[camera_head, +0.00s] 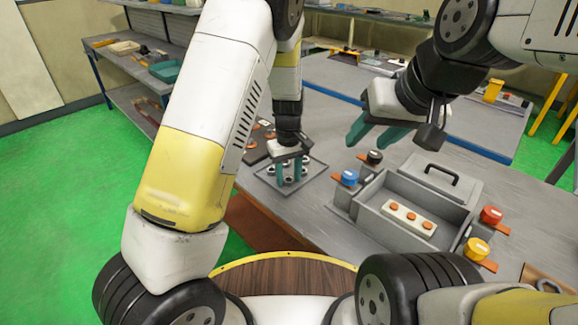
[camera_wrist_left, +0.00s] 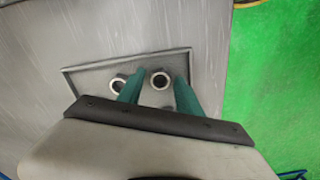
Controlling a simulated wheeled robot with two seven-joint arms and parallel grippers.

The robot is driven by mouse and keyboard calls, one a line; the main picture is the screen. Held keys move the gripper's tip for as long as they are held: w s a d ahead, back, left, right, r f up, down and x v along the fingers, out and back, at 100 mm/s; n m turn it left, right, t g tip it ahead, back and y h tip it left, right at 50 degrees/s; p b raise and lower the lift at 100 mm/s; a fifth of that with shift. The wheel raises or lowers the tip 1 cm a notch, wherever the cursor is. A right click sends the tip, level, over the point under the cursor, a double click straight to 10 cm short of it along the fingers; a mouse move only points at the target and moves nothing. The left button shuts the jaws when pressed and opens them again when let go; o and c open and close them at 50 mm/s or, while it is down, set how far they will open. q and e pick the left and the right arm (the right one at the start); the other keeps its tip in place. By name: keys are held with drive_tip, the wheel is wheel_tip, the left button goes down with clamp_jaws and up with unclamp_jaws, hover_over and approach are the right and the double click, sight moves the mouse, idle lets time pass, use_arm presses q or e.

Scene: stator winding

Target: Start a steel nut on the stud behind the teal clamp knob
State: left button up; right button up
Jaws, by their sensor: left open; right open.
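Steel nuts (camera_wrist_left: 118,83) stand in a shallow grey tray (camera_head: 315,168); the left wrist view shows two open rings, with a third partly hidden. My left gripper (camera_head: 291,172) points down over the tray, open, with teal fingers. In the left wrist view its fingers (camera_wrist_left: 159,78) sit on either side of one nut, not closed on it. My right gripper (camera_head: 378,134) is open and empty above the table. A blue knob (camera_head: 349,177) and a black knob (camera_head: 374,157) sit on orange clamps at the fixture's left. No knob looks clearly teal. I cannot make out the stud.
A grey open fixture box (camera_head: 375,226) holds a pale block with orange discs (camera_head: 408,219). A red knob (camera_head: 491,214) and a yellow knob (camera_head: 477,248) stand at its right. Dark parts lie behind the tray. Bare table lies between tray and fixture.

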use_arm(q)
clamp_jaws()
wheel_tip(320, 180, up, 9)
idle(0.9)
